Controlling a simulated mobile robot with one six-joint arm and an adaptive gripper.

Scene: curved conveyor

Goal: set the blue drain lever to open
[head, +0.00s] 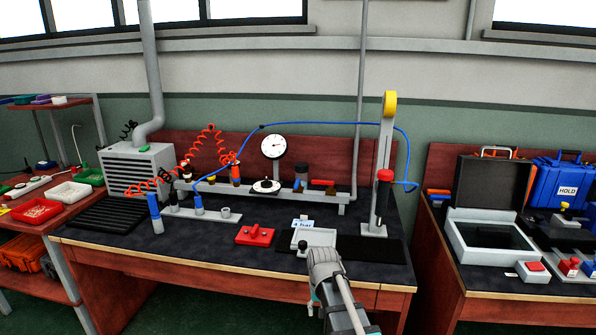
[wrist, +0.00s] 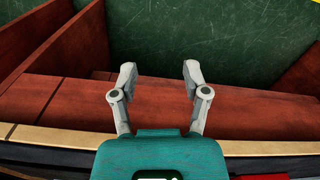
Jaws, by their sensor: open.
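A small blue lever (head: 297,185) shows on the grey manifold rail, below a dark cylinder (head: 302,169). It is small here, so I cannot tell its exact angle. A red lever (head: 323,182) lies roughly level just right of it. In the wrist view my gripper (wrist: 159,75) is open and empty, its two grey fingers apart. The wrist view shows red wood, the table's tan edge and green floor, but not the blue lever. In the head view my arm rises at the table's front edge, well short of the rail; the fingers cannot be made out there.
A round gauge (head: 274,146) rises behind the rail. A blue hose (head: 330,123) arches overhead. Red coiled hoses (head: 200,150) hang left.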

